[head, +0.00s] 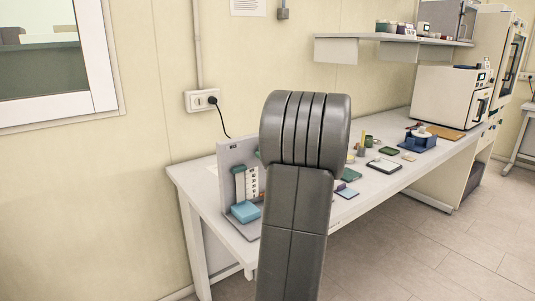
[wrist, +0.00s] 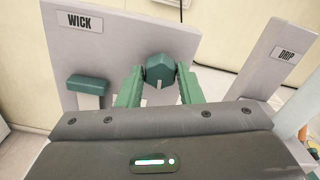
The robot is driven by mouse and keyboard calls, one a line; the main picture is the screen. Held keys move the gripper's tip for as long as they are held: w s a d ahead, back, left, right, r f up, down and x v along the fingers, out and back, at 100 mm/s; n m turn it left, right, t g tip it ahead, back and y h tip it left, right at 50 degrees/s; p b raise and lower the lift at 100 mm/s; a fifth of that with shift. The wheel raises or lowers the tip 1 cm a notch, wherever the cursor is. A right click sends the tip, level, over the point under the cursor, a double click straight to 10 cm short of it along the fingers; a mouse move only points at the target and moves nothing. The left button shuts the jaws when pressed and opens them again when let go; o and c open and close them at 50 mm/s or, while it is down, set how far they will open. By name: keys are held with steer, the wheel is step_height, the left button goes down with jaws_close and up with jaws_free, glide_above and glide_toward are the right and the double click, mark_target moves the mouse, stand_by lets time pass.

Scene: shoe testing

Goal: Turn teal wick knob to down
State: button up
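The teal wick knob (wrist: 160,70) sits on an upright grey panel (wrist: 112,60) labelled WICK in the wrist view. It is faceted, and a pale mark on it points down in that view. My gripper (wrist: 160,72) has its two green fingers on either side of the knob, with what look like narrow gaps; contact is hard to judge. In the head view my arm hides the gripper and the knob. A grey upright panel (head: 228,160) shows left of my arm on the bench.
A teal block (wrist: 88,85) juts from the panel left of the knob. A second panel labelled DRIP (wrist: 280,58) stands to the right. In the head view the bench (head: 400,183) holds several small items right of my arm, and a blue block (head: 244,212) left of it.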

steer(key=o, duration=0.3)
steer(key=shift+o, duration=0.2)
steer(key=shift+s+d, duration=0.1)
steer(key=b+v, duration=0.1)
steer(key=v, duration=1.2)
steer(key=shift+s+d, duration=0.2)
steer(key=shift+s, duration=0.05)
steer(key=x, duration=1.4)
steer(key=shift+p, duration=0.4)
steer(key=shift+s+d, duration=0.1)
steer(key=shift+s, duration=0.05)
